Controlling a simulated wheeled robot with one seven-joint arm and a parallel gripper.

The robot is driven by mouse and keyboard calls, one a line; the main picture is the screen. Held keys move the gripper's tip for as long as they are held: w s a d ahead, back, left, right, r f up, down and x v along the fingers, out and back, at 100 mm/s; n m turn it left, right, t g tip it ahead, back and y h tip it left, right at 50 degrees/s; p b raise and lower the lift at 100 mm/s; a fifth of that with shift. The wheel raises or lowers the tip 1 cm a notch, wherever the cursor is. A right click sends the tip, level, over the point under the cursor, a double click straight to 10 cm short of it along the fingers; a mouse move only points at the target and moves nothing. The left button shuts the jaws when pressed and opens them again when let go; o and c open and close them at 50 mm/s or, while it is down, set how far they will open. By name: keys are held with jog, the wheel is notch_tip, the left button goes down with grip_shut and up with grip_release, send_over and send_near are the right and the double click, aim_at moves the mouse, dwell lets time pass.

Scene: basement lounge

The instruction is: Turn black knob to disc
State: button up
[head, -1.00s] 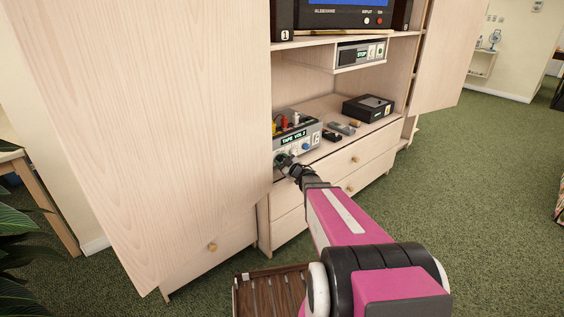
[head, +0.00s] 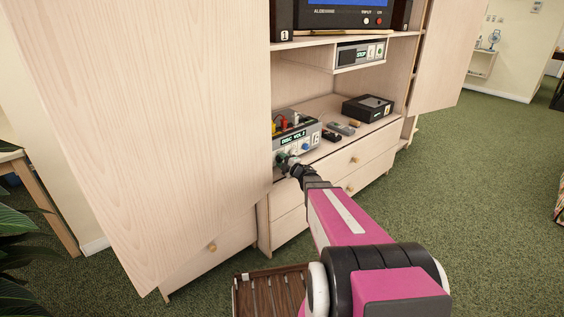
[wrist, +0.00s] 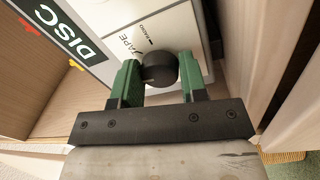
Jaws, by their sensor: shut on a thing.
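The grey switch box (head: 309,136) stands on the cabinet shelf at the left, with its display reading "DISC VOL 2" in the head view. The black knob (wrist: 160,69) sits on that panel near the "TAPE" label. My gripper (wrist: 160,82) is shut on the knob, with one green finger on each side. In the head view my gripper (head: 284,160) is at the box's lower left front and hides the knob.
A black device (head: 368,108) and small items (head: 340,128) lie on the shelf to the right. A large wooden cabinet door (head: 150,130) stands close on the left. A slatted wooden crate (head: 270,291) is on the floor below my arm. Green carpet is free at right.

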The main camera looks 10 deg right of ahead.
jog(key=shift+n, duration=0.4)
jog(key=o, duration=0.9)
jog(key=shift+s, duration=0.1)
jog(key=v, duration=1)
jog(key=shift+s+d, duration=0.2)
jog(key=shift+s, duration=0.1)
